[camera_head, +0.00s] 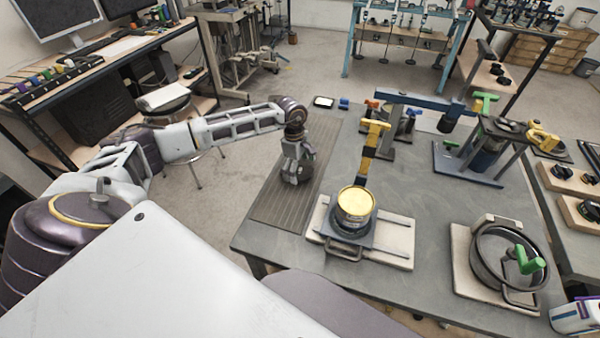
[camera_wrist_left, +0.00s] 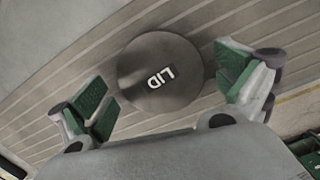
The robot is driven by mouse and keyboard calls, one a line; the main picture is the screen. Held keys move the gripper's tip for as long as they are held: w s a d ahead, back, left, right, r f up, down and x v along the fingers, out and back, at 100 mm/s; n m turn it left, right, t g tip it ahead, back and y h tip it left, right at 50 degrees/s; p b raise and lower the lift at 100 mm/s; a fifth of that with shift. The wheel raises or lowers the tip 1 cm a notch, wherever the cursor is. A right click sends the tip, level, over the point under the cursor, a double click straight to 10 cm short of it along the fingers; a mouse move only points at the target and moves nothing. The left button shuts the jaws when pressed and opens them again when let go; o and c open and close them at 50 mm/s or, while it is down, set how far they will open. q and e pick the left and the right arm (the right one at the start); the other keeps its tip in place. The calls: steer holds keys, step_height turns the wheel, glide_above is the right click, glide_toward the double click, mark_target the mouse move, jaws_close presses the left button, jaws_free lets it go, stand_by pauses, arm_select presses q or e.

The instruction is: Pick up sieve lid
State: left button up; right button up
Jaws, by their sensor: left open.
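A round dark grey lid (camera_wrist_left: 150,58) marked "LID" lies on a grey ribbed mat in the left wrist view. My left gripper (camera_wrist_left: 166,90) is open, with its green-padded fingers apart on either side of the lid. I see no finger touching it. In the head view my left gripper (camera_head: 297,178) points down over the mat, and the lid is mostly hidden by it. A round brass-coloured sieve (camera_head: 355,202) stands on a dark base to the right of the gripper.
The ribbed mat (camera_head: 275,207) covers the left side of the grey table (camera_head: 420,170). A yellow-handled lever (camera_head: 372,137) rises behind the sieve. A ring fixture with a green handle (camera_head: 525,262) stands at the right. A blue-armed press (camera_head: 425,103) stands at the back.

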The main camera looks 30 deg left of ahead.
mark_target(300, 170)
arm_select(q)
steer(key=c, duration=1.1)
steer(key=shift+r, duration=0.8)
step_height(300, 170, up, 8)
steer(key=shift+r+b, duration=0.25)
steer(key=shift+b, duration=0.4)
arm_select(e)
steer(key=shift+w+d+f, duration=0.3)
steer(key=shift+d+f, duration=0.35)
steer(key=shift+d, duration=0.05)
steer(key=shift+s, duration=0.1)
